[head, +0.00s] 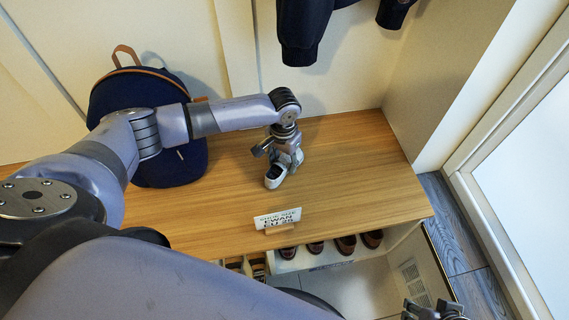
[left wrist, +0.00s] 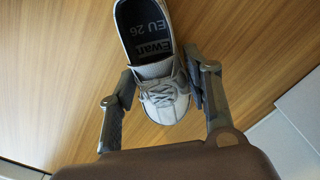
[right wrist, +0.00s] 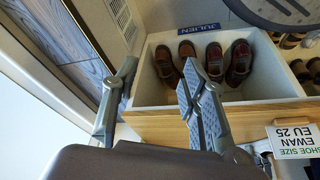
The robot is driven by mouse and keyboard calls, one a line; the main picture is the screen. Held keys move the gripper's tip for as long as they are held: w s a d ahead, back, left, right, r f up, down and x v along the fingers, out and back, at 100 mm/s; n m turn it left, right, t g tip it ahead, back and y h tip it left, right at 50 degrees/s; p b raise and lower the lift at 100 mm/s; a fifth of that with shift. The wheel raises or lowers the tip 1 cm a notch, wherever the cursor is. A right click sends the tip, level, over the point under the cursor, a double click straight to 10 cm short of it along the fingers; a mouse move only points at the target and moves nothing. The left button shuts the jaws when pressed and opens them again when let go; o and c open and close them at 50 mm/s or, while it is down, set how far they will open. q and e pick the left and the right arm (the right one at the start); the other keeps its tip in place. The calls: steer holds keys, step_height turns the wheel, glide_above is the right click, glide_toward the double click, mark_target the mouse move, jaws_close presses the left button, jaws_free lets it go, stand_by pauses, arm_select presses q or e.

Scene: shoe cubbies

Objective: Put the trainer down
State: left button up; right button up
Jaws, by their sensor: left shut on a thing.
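The trainer (head: 274,179) is pale grey and white with laces and a dark inside. In the left wrist view the trainer (left wrist: 162,92) shows "Ewan" and "EU 26" on its insole. My left gripper (head: 281,158) is shut on the trainer, with one finger on each side near the laces, as the left wrist view (left wrist: 160,75) shows. The trainer is at or just over the wooden bench top (head: 350,165); I cannot tell if it touches. My right gripper (right wrist: 158,72) is open and empty, in front of the bench at the lower right of the head view (head: 433,310).
A small sign (head: 278,218) reading "Shoe size Ewan", apparently EU 25, stands at the bench's front edge. A navy backpack (head: 180,165) stands to the left. Dark clothing (head: 303,30) hangs above. Below, a white cubby (right wrist: 150,85) marked "Julien" holds several brown shoes. The bench's right side is clear.

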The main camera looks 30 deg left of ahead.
arm_select(q)
steer(key=c, duration=0.7)
steer(key=shift+r, duration=0.1)
